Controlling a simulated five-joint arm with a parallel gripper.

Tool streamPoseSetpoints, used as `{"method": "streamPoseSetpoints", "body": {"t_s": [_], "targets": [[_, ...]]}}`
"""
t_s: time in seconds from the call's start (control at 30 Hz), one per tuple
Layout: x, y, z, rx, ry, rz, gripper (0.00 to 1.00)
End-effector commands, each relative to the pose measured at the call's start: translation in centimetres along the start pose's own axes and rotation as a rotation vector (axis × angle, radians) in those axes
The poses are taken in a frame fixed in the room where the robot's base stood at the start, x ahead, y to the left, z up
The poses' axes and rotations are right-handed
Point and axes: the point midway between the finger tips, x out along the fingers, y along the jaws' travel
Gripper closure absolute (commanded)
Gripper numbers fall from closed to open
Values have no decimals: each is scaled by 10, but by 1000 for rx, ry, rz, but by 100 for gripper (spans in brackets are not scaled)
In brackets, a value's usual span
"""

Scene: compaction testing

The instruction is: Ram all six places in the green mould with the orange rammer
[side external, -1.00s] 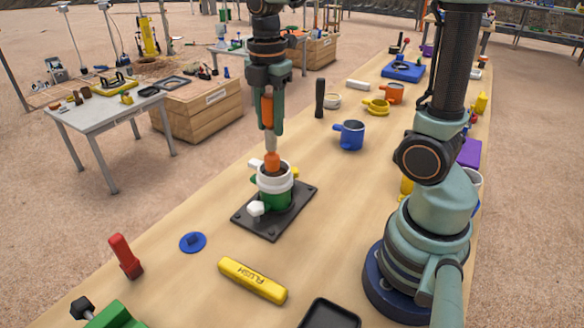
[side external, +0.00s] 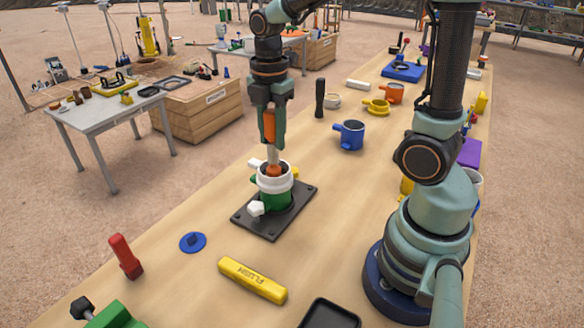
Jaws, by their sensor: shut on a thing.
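The green mould (side external: 279,202) stands upright on a dark base plate (side external: 306,194), with a white collar (side external: 274,184) on top and white knobs at its sides. My gripper (side external: 272,138) is above the mould, shut on the orange handle of the rammer (side external: 269,126). The rammer hangs upright with its grey shaft pointing down. Its orange foot (side external: 274,170) is partly inside the collar's mouth. The collar wall hides the bottom of the foot, so I cannot tell whether it touches the material inside.
A yellow bar marked FLUSH (side external: 253,280), a blue disc with a knob (side external: 193,242) and a red-handled tool (side external: 126,256) lie in front. A blue mug (side external: 349,135) and a black cylinder (side external: 319,98) stand behind. The wood between them is clear.

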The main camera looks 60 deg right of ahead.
Motion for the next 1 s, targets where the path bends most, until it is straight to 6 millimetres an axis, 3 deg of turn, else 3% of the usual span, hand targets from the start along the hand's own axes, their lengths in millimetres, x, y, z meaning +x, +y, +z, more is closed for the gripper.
{"method": "streamPoseSetpoints", "body": {"t_s": [0.53, 1.0], "targets": [[-39, -4, 10, 0, -1, 6, 100], [-42, -5, 10, 0, 0, 4, 100]]}}
